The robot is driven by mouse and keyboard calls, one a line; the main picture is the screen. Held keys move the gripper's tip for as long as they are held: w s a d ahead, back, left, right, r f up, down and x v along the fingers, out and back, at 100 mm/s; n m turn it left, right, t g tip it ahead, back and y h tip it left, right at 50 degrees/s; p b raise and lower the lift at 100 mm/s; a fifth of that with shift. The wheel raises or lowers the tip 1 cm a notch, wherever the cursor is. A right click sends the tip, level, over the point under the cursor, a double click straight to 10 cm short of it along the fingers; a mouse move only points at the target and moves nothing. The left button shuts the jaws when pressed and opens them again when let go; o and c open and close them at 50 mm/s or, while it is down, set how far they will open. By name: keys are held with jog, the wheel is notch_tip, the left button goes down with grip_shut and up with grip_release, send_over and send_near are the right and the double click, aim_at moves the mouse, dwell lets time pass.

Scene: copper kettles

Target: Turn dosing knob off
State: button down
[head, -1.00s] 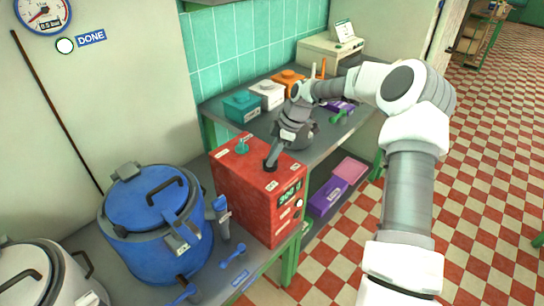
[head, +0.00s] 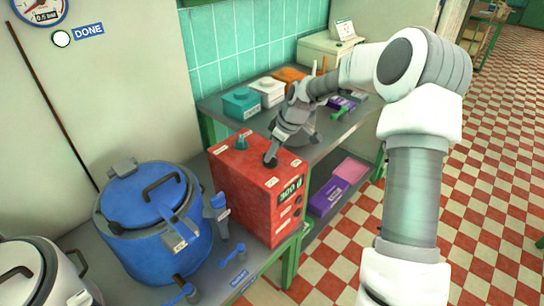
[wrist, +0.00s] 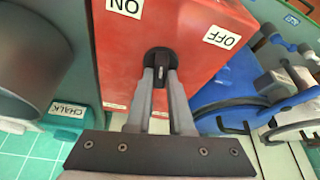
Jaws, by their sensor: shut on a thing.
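The dosing knob (wrist: 160,62) is a black round knob on top of the red dosing box (head: 238,190). In the wrist view it sits between an ON label (wrist: 125,7) and an OFF label (wrist: 222,37). My gripper (wrist: 161,75) is shut on the knob, with one grey finger on each side. In the head view my gripper (head: 270,160) reaches down onto the box top, and the knob is mostly hidden there. I cannot tell exactly which way the knob points. A display on the box front (head: 290,190) seems to read 300 g.
A teal toggle (head: 241,142) stands on the box top, left of my gripper. A blue kettle (head: 150,245) stands left of the box, with a blue-handled tool (head: 219,212) between. Teal, white and orange containers sit on the bench behind. A tiled aisle lies right.

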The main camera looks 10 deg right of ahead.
jog(key=m+h+b, duration=0.1)
jog(key=m, duration=0.1)
jog(key=m+t+b, duration=0.1)
jog(key=m, duration=0.2)
jog(key=shift+s+a+f+m+h+b, duration=0.1)
jog(key=shift+a+m+h+b, duration=0.1)
jog(key=shift+m+h+b, duration=0.15)
jog(key=shift+a+m+t+h+b, duration=0.1)
jog(key=shift+m+t+h+b, duration=0.35)
jog(key=shift+m, duration=0.8)
jog(key=shift+m+h, duration=0.7)
jog(key=shift+m, duration=0.9)
jog(key=shift+g, duration=0.25)
jog(key=c, duration=0.8)
grip_release()
